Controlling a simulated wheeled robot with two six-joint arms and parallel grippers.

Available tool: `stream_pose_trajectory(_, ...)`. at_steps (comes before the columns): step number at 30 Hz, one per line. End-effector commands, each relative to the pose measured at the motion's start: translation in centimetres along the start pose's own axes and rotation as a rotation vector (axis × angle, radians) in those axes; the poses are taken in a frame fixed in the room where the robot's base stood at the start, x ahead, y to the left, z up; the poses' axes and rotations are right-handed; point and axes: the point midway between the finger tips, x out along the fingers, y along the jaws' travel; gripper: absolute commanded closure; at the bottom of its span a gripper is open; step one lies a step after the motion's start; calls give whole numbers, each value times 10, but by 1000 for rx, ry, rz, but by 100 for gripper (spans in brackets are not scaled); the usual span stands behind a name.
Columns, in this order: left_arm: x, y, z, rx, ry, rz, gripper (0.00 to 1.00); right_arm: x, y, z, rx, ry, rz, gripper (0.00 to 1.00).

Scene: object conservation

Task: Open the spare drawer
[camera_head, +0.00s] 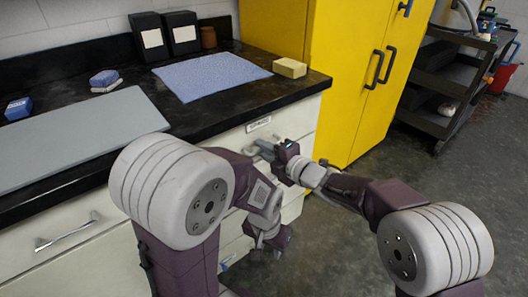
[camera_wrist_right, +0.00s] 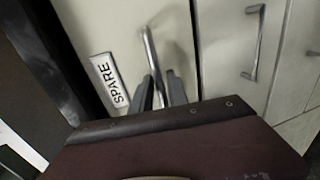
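The spare drawer (camera_head: 291,121) is in the cabinet's top row at the right end, under the black counter. Its front looks flush with the cabinet. A white label (camera_head: 258,123) is on it and reads SPARE in the right wrist view (camera_wrist_right: 109,80). The drawer's metal bar handle (camera_wrist_right: 149,50) lies beside the label. My right gripper (camera_head: 264,150) is at the handle; in the wrist view its two fingers (camera_wrist_right: 160,90) lie on either side of the bar. Whether they press on it is unclear. My left gripper (camera_head: 272,240) hangs low before the cabinet; its fingers are not clear.
Another drawer handle (camera_head: 66,232) is at the left, and one more (camera_wrist_right: 255,40) shows in the wrist view. A blue cloth (camera_head: 212,76) and yellow block (camera_head: 290,68) lie on the counter. A yellow cabinet (camera_head: 345,80) stands right of it.

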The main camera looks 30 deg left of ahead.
Motion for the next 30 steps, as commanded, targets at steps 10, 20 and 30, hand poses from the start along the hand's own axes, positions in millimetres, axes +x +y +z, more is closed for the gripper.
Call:
stream_pose_trajectory(10,0,0,0,0,0,0,64,1,0,0,0,0,-1,100)
stream_pose_trajectory(20,0,0,0,0,0,0,64,1,0,0,0,-1,-1,100)
stream_pose_trajectory(30,0,0,0,0,0,0,64,1,0,0,0,-1,-1,100)
